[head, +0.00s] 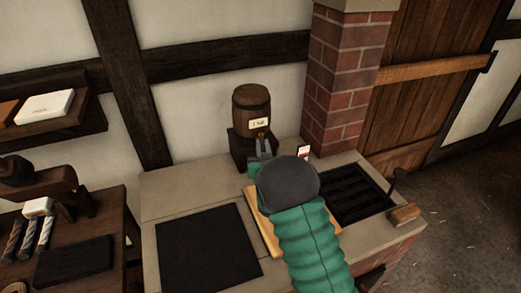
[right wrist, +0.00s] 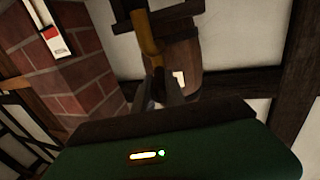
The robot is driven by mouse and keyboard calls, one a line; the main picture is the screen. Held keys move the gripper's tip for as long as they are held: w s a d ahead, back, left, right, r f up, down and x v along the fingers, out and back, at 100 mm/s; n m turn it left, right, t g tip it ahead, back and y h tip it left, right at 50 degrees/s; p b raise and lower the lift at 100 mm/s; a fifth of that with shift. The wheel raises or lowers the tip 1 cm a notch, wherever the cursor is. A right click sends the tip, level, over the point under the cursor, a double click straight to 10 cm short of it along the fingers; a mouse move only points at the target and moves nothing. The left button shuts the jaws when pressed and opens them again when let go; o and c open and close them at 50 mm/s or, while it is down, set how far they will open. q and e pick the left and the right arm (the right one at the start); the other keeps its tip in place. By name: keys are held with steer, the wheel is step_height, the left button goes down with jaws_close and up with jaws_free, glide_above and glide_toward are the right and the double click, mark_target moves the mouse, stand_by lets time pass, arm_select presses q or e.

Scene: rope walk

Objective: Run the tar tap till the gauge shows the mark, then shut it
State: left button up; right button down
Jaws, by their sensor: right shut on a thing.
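A dark barrel (head: 252,106) with a small paper label stands on a dark block against the wall; it also shows in the right wrist view (right wrist: 184,55). A brass-coloured tap (right wrist: 146,38) shows in front of it in the right wrist view. My right gripper (head: 264,147) is at the barrel's lower front, shut on the tap, with its fingers partly hiding the handle. A white gauge (head: 304,152) with a red part stands by the brick pillar; in the right wrist view (right wrist: 55,40) its red part is at one end. Its mark is too small to read surely. My left gripper is out of view.
A brick pillar (head: 345,85) rises right of the barrel. A black grate (head: 352,196) and a dark slab (head: 205,250) are set in the stone counter. A tan board (head: 262,228) lies under my right arm. A bench (head: 100,215) stands left.

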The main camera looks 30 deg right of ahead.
stand_by(0.4)
steer(key=c, duration=1.4)
jaws_free()
steer(key=p+v, duration=0.3)
steer(key=v, duration=1.3)
steer(key=shift+s, duration=0.4)
steer(key=shift+f, duration=0.1)
